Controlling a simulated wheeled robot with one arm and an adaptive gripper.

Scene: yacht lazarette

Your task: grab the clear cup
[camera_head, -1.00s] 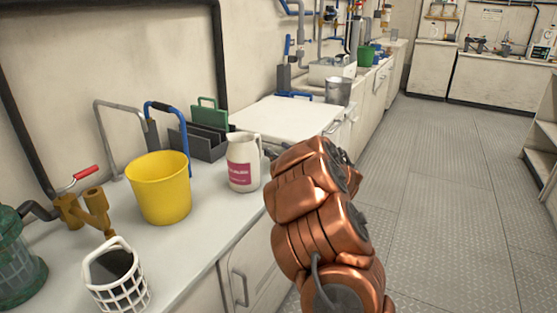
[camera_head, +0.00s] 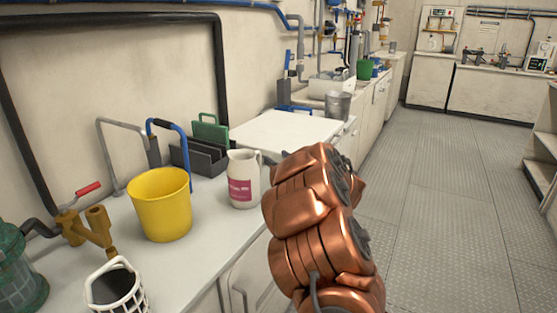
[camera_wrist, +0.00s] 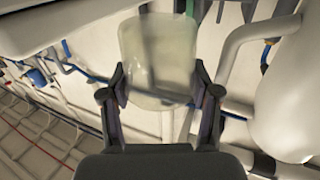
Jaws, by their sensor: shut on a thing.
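In the wrist view, a clear, slightly cloudy cup (camera_wrist: 158,55) sits between the two fingers of my gripper (camera_wrist: 160,90). The fingers are shut on its sides near its lower end in the picture. Pipes and a wall show behind it. In the head view, my copper-coloured arm fills the lower middle, and its end and the cup are hidden behind it.
On the counter (camera_head: 190,240) stand a yellow bucket (camera_head: 160,205), a white jug with a pink label (camera_head: 243,180), a white basket (camera_head: 117,290) and a brass valve (camera_head: 85,232). A large white rounded shape (camera_wrist: 285,105) is close at right in the wrist view. The floor (camera_head: 430,190) at right is clear.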

